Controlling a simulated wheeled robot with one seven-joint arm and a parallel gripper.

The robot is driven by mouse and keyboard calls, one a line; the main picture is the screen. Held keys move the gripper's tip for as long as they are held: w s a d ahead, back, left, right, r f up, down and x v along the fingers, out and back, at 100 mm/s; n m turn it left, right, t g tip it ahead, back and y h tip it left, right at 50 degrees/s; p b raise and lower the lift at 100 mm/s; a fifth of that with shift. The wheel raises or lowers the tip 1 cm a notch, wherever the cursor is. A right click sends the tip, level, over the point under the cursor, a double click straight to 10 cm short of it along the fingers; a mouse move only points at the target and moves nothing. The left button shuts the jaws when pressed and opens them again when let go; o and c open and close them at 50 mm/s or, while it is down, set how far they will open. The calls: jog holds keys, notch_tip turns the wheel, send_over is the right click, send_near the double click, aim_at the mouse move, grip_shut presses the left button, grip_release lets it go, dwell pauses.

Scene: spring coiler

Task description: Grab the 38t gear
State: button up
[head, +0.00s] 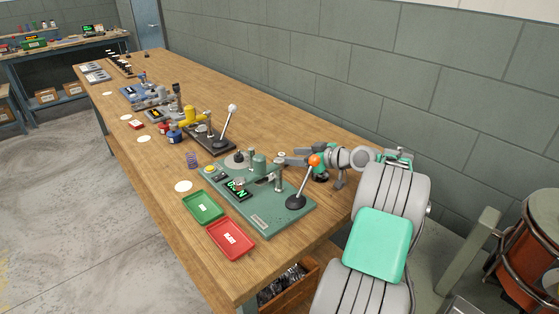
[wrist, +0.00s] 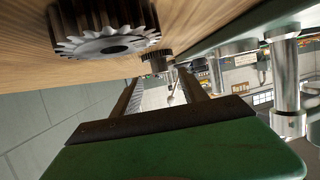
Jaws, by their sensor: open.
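Two toothed gears show in the wrist view, whose picture has the wooden tabletop at its top. A large bright steel gear (wrist: 105,40) is close to the camera at upper left, outside my fingers. A smaller dark gear (wrist: 156,55) is farther off, just beyond the fingertips and roughly in line with the gap between them. I cannot read a tooth count on either. My gripper (wrist: 161,76) is open, with nothing seen between its fingers. In the head view my gripper (head: 291,157) reaches left over the bench, behind the orange-knobbed lever; I cannot make out the gears there.
The green coiler base (head: 262,205) with its orange-knobbed lever (head: 314,160) stands close in front of my gripper. Green (head: 203,207) and red (head: 231,239) trays lie at the bench's front. The wall runs behind.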

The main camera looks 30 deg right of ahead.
aim_at(283, 155)
jog(key=x, duration=0.4)
jog(key=shift+w+a+r, duration=0.1)
jog(key=shift+w, duration=0.05)
grip_shut()
dwell(0.5)
